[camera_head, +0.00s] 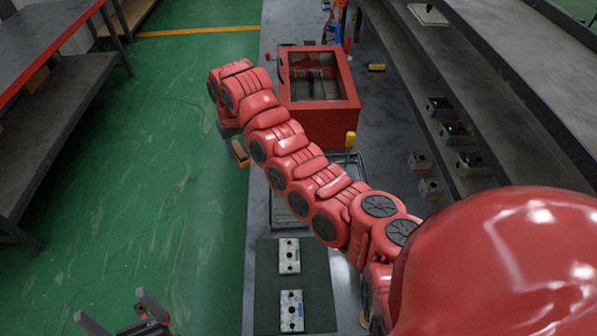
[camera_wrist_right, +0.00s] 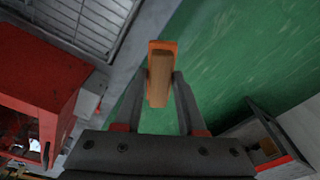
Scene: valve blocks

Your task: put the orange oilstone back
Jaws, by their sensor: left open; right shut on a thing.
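The orange oilstone (camera_head: 239,151), a block with an orange layer and a tan layer, is in my right gripper (camera_wrist_right: 158,82). In the right wrist view the oilstone (camera_wrist_right: 159,85) sits between the two grey fingers, which are shut on it. It is held over the green floor, just off the left edge of the bench, beside the red box. In the head view my right arm hides most of that gripper. My left gripper (camera_head: 148,318) is open and empty over the floor at the bottom left.
The open red box (camera_head: 335,120) stands on the grey bench. A wire-grid tray (camera_head: 285,208) lies nearer, partly under my arm. Two valve blocks (camera_head: 289,256) (camera_head: 291,311) lie on a dark green mat (camera_head: 320,285). A shelf (camera_head: 470,130) with several blocks runs along the right.

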